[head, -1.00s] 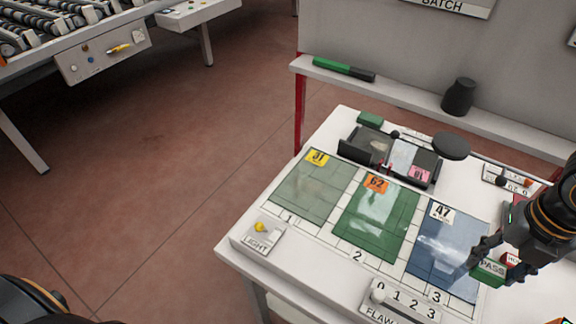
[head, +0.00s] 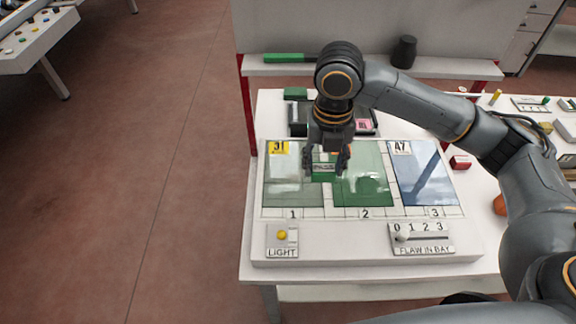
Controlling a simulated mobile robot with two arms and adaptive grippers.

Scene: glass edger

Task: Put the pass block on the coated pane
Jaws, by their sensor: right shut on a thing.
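My right gripper (head: 325,168) is shut on the green pass block (head: 322,171). It holds the block over the light table, in front of the border between bays 1 and 2. I cannot tell how high it is. Bay 1 has a grey-green pane (head: 290,190) with yellow tag 31. Bay 2 has a green pane (head: 368,178); its tag is mostly hidden behind the gripper. Bay 3 has a blue pane (head: 424,178) with white tag 47. I cannot tell by looks which pane is coated. My left gripper is not in view.
A dark tray (head: 299,120) stands behind the panes, partly hidden by my arm. A light switch (head: 282,238) and a flaw slider (head: 421,238) are at the front. A red block (head: 460,162) sits at right. A shelf (head: 455,69) holds a dark cup (head: 404,52).

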